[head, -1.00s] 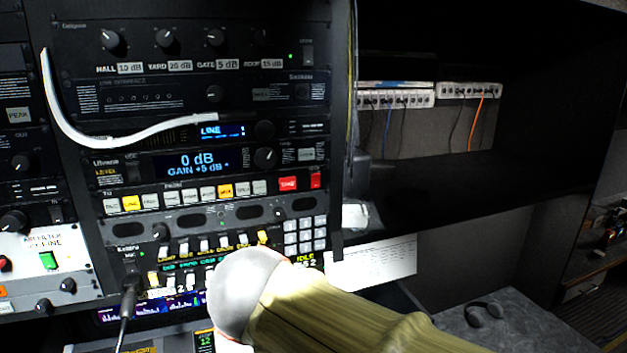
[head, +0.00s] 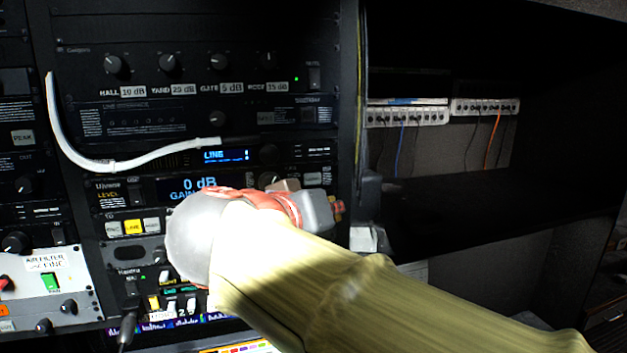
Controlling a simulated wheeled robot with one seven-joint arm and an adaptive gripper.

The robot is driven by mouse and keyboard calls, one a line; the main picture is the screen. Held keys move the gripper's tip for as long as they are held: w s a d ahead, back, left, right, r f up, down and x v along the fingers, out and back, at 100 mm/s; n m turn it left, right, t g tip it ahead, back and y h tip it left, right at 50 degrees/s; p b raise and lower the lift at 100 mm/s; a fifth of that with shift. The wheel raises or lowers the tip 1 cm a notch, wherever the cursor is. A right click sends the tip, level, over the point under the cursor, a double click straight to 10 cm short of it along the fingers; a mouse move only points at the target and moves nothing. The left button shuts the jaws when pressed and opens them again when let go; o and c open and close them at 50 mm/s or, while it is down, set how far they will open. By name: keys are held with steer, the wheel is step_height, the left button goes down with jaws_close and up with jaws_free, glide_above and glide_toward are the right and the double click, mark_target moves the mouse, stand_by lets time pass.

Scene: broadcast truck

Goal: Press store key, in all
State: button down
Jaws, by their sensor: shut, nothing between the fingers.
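A rack unit carries a row of small keys, with a lit yellow key (head: 133,227) and pale keys beside it at the left. The rest of that row is hidden behind my arm, and I cannot read which key is the store key. The blue display (head: 200,184) above the row reads 0 dB, its lower line partly covered. My gripper (head: 338,208) is in front of the row's right end, near the rack's right edge. It is shut and empty. Its fingers are small and partly hidden, and I cannot tell whether they touch anything.
A white cable (head: 95,163) droops across the rack's left. A black cable plugs in at the lower left. A lower panel of keys (head: 165,303) is partly behind my arm. Right of the rack are a dark shelf (head: 460,205) and white patch strips (head: 405,117).

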mark_target(313, 179)
steer(key=w+a+p, duration=0.2)
steer(key=w+p, duration=0.1)
steer(key=w, duration=0.5)
steer(key=shift+w+a+p, duration=0.2)
steer(key=shift+a+p, duration=0.05)
steer(key=shift+p, duration=0.15)
steer(key=shift+w, duration=0.1)
stand_by(1.3)
steer(key=shift+w+a+b, duration=0.1)
steer(key=shift+w+b, duration=0.2)
steer(key=shift+b, duration=0.15)
steer(key=shift+w+a, duration=0.1)
steer(key=shift+w, duration=0.2)
stand_by(0.6)
steer(key=shift+s+b, duration=0.1)
steer(key=shift+b, duration=0.2)
steer(key=shift+s+d+b, duration=0.2)
steer(key=shift+s+b, duration=0.4)
steer(key=shift+b, duration=0.1)
